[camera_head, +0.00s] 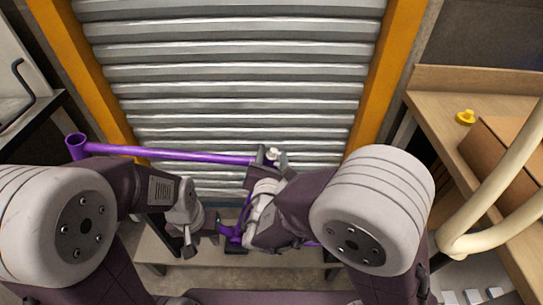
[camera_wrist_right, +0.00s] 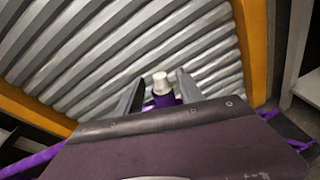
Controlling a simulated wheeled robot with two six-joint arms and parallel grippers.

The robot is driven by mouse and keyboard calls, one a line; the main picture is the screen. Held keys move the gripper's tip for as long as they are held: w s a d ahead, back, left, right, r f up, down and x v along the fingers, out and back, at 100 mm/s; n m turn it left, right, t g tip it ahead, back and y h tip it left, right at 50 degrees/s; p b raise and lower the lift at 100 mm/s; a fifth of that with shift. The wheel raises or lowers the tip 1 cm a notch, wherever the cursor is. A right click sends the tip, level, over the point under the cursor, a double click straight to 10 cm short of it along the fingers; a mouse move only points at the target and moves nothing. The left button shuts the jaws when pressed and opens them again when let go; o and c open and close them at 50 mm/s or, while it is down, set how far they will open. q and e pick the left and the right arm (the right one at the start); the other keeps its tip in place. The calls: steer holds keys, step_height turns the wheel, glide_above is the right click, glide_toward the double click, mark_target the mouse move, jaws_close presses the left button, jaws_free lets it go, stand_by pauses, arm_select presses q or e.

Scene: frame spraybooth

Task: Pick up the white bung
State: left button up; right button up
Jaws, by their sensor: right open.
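The white bung (camera_head: 273,152) is a small pale plug at the top of an upright tube of the purple frame (camera_head: 170,154). In the right wrist view the white bung (camera_wrist_right: 161,82) stands in the purple tube end (camera_wrist_right: 163,100), between my right gripper's fingers. My right gripper (camera_wrist_right: 160,77) is open, one finger on each side of the bung, with gaps visible. In the head view the right gripper (camera_head: 267,157) is at the bung, partly hidden by its own wrist. My left gripper (camera_head: 189,246) hangs low by the frame; its jaw opening is unclear.
A wooden bench (camera_head: 440,80) at the right carries a yellow plug (camera_head: 465,117) and a cardboard box (camera_head: 505,150). Cream pipes (camera_head: 495,195) stand in front of it. A ribbed metal shutter (camera_head: 235,70) with orange posts (camera_head: 398,45) is behind the frame. A low grey bench (camera_head: 240,256) lies below.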

mark_target(273, 148)
steer(key=b+x, duration=0.1)
steer(key=x, duration=0.3)
steer(key=shift+w+f, duration=0.15)
steer(key=shift+f, duration=0.05)
steer(key=shift+w, duration=0.45)
steer(key=shift+s, duration=0.1)
jaws_close()
steer(key=shift+r, duration=0.15)
steer(key=shift+r, duration=0.3)
steer(key=d+r+p, duration=0.3)
steer(key=d+r, duration=0.7)
steer(key=d, duration=0.1)
steer(key=shift+s+d, duration=0.2)
steer(key=shift+d, duration=0.2)
